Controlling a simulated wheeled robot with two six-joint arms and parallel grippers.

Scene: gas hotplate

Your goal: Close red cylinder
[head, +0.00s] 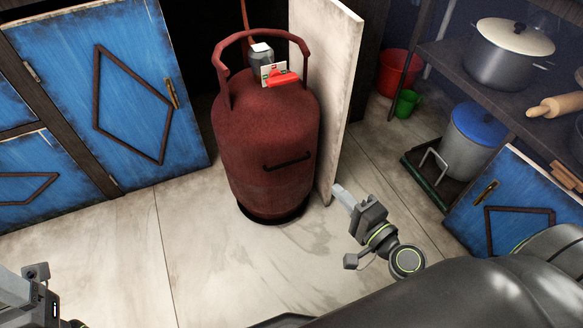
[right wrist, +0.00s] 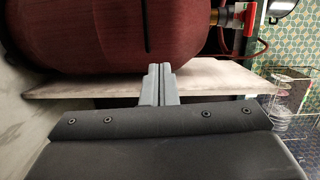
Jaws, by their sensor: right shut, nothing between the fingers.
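The red gas cylinder (head: 270,145) stands upright on the floor in front of a dark cabinet opening. On its top, inside the ring handle, are a red valve handle (head: 283,79), a small card and a grey regulator (head: 261,58) with a red hose going up. In the right wrist view the cylinder body (right wrist: 90,35) lies sideways, with the red valve part (right wrist: 222,16) at the upper right. My right gripper (head: 342,194) is shut and empty, low and right of the cylinder; its fingers (right wrist: 160,70) show together. My left gripper (head: 35,290) is partly cut off at the lower left.
A pale upright door panel (head: 335,90) stands right beside the cylinder, between it and the right-hand shelves. Blue cabinet doors (head: 110,90) stand left. A red bucket (head: 398,72), green cup (head: 405,103) and pot (head: 508,55) are right. The front floor is clear.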

